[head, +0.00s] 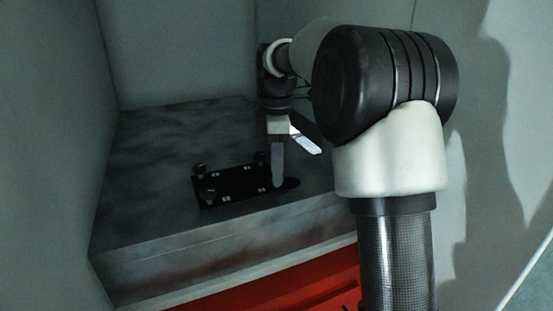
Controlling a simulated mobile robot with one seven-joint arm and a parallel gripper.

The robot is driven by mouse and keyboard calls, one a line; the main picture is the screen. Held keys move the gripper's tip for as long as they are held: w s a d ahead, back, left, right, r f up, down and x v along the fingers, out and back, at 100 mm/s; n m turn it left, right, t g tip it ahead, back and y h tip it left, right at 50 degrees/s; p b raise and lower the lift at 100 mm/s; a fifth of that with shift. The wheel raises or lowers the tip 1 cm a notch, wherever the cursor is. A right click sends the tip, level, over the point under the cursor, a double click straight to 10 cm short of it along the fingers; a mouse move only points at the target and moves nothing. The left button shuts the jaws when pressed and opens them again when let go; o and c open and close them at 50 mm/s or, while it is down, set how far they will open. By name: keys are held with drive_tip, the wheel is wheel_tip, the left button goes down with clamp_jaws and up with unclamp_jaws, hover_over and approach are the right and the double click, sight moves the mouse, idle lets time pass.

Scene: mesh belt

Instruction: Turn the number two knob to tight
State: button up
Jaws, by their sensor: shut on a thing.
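A black panel (236,184) lies on the grey block top, with small dark knobs and pale square labels on it. One knob (199,169) stands at its back left, another (209,195) at its front left, and a third (261,158) at its back right. The labels are too small to read, so I cannot tell by number which is knob two. My gripper (278,184) points down at the panel's right front end, its fingers shut on a knob there. The fingers hide most of that knob, and its turn angle does not show.
The grey block (140,200) has free room left of the panel. Pale walls (180,50) close in the back and left. A white-blue flat piece (305,142) shows behind my gripper. A red front (300,285) lies below the block's edge. My arm covers the right side.

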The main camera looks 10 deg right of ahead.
drive_tip(key=m+p, duration=0.3)
drive_tip(key=m, duration=0.2)
drive_tip(key=shift+r+m, duration=0.15)
drive_tip(key=shift+m, duration=0.15)
drive_tip(key=shift+m+p, duration=0.95)
drive_tip(key=shift+m, duration=1.15)
drive_tip(key=o, duration=1)
drive_tip(key=shift+o, duration=0.2)
